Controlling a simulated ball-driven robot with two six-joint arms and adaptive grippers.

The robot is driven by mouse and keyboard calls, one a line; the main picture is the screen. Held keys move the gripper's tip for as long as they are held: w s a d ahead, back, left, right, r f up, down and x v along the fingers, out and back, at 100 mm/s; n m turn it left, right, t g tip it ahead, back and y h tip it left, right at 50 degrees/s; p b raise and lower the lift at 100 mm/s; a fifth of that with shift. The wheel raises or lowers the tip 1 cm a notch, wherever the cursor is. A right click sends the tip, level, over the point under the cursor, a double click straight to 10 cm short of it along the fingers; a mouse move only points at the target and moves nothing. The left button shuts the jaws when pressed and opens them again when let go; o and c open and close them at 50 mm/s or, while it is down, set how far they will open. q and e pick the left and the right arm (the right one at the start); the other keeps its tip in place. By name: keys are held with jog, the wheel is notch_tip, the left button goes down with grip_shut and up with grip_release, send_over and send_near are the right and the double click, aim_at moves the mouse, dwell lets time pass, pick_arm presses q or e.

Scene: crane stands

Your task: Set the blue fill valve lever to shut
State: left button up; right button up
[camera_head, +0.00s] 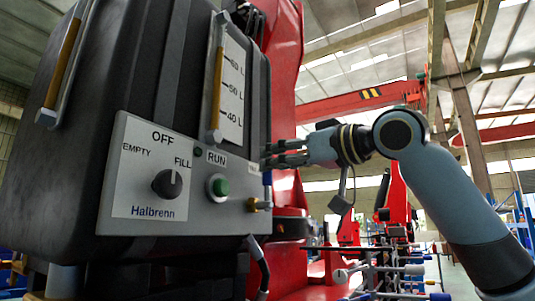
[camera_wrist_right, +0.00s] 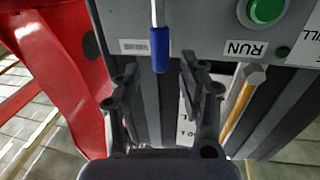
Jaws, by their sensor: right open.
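The blue fill valve lever (camera_head: 267,179) stands upright at the right edge of the machine's grey panel, above a brass valve fitting (camera_head: 258,204). In the right wrist view the lever's blue sleeve (camera_wrist_right: 160,48) hangs from a bare metal stem, as that view is turned over. My right gripper (camera_head: 273,154) comes in from the right, just above the lever. It is open and empty; in the wrist view its fingertips (camera_wrist_right: 156,68) lie either side of the sleeve's line, with no contact visible. My left gripper is not in view.
The panel carries a black selector knob (camera_head: 167,184) and a green RUN button (camera_head: 219,187). A sight gauge (camera_head: 217,75) stands above the panel. A red crane structure (camera_head: 285,70) rises close behind the machine. Free air lies right of the panel.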

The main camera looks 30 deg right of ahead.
jog(key=shift+p+x, duration=0.4)
jog(key=shift+x, duration=1.3)
jog(key=shift+c, duration=0.3)
grip_shut()
jog(key=shift+w+a+f, duration=0.15)
jog(key=shift+w, duration=0.05)
